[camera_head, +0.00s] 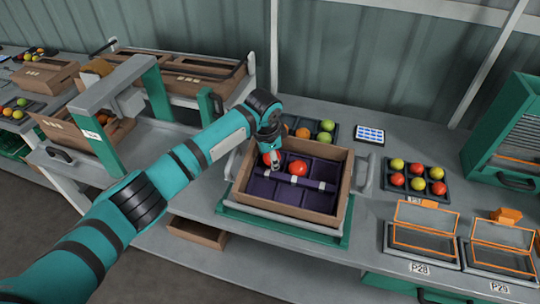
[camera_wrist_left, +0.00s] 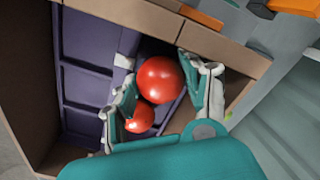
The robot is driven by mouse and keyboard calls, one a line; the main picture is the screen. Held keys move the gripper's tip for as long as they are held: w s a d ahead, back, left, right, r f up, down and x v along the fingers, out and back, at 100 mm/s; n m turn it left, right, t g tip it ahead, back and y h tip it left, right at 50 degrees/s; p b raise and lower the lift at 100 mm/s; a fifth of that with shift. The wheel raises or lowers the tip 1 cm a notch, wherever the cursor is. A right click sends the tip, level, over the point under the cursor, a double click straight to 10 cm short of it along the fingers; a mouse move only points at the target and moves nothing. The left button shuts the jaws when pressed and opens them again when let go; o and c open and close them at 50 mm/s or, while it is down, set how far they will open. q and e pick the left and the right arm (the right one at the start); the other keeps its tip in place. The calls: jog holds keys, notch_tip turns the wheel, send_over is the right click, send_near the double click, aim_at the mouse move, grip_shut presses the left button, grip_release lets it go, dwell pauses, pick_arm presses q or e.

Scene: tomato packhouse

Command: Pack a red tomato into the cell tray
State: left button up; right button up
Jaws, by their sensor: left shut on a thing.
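My left gripper (camera_head: 273,160) is over the back left part of the purple cell tray (camera_head: 320,211), inside a brown box. It is shut on a red tomato (camera_head: 267,159), partly hidden by the fingers. In the left wrist view the fingers (camera_wrist_left: 165,95) close around this tomato (camera_wrist_left: 160,80) from both sides. A second red tomato (camera_head: 298,168) is in the tray just right of the gripper. A smaller-looking red tomato (camera_wrist_left: 140,118) shows beside the left finger in the wrist view. I cannot tell whether the held tomato touches the tray. My right gripper is out of view.
The box walls (camera_head: 345,188) rise around the tray. Behind stands a dark tray with green and orange tomatoes (camera_head: 326,126). To the right is a tray of red and yellow tomatoes (camera_head: 418,183). Orange-framed stations (camera_head: 424,238) marked P28 and P29 stand at front right.

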pick_arm(q)
jog(key=shift+s+f, duration=0.15)
jog(key=shift+f, duration=0.2)
jog(key=o, duration=0.9)
jog(key=shift+o, duration=0.2)
jog(key=shift+w+r, duration=0.15)
jog(key=shift+w, duration=0.05)
jog(key=shift+r, duration=0.15)
jog(key=p+v, duration=0.2)
jog(key=p, duration=0.1)
jog(key=shift+r, duration=0.15)
jog(key=p+v, duration=0.8)
jog(key=p, duration=0.2)
jog(key=shift+s+r+p, duration=0.15)
jog(key=shift+s+p, duration=0.05)
jog(key=shift+p, duration=0.2)
